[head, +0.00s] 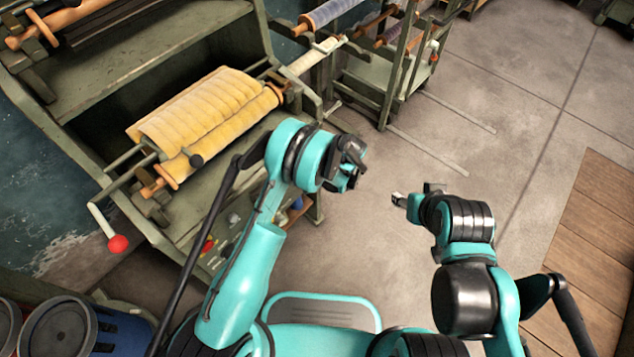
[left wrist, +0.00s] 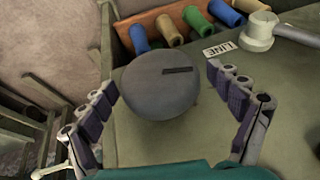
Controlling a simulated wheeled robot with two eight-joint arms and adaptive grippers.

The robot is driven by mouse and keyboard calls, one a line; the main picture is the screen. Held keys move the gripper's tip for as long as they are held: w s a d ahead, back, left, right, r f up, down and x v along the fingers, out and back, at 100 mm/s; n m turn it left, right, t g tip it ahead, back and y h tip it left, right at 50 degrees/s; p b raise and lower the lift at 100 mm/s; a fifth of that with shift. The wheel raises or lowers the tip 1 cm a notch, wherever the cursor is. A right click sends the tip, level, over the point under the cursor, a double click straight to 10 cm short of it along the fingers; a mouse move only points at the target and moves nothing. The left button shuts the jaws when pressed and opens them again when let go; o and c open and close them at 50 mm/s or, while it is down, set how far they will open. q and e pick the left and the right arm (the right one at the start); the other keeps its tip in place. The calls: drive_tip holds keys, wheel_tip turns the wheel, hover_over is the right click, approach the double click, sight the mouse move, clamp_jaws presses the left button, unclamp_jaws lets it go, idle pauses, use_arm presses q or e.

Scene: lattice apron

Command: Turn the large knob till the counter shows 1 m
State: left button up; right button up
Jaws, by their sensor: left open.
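A large round grey knob (left wrist: 160,85) with a dark slot-like mark on its face fills the middle of the left wrist view. My left gripper (left wrist: 159,80) is open, with its two padded fingers on either side of the knob and gaps visible between. In the head view my left gripper (head: 347,165) is by the right end of the green machine (head: 180,232); I cannot make out the knob there. No counter reading is legible in either view. My right gripper (head: 398,199) is over the floor, away from the machine; its jaw opening is too small to tell.
A label reading LINE (left wrist: 220,49) and a pale round fitting (left wrist: 260,32) are right of the knob. Coloured spools (left wrist: 170,30) lie in an orange rack behind it. A red-balled crank (head: 118,243) and a yellow cloth roll (head: 205,108) are on the machine.

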use_arm(q)
drive_tip(key=c, duration=1.2)
drive_tip(key=shift+w+d+m+g+y, duration=0.1)
drive_tip(key=shift+m+g+y, duration=0.2)
drive_tip(key=shift+g+y, duration=0.9)
drive_tip(key=shift+g, duration=0.4)
drive_tip(key=o, duration=1.2)
drive_tip(key=shift+r, duration=0.1)
wheel_tip(320, 180, up, 10)
drive_tip(key=shift+f, duration=0.1)
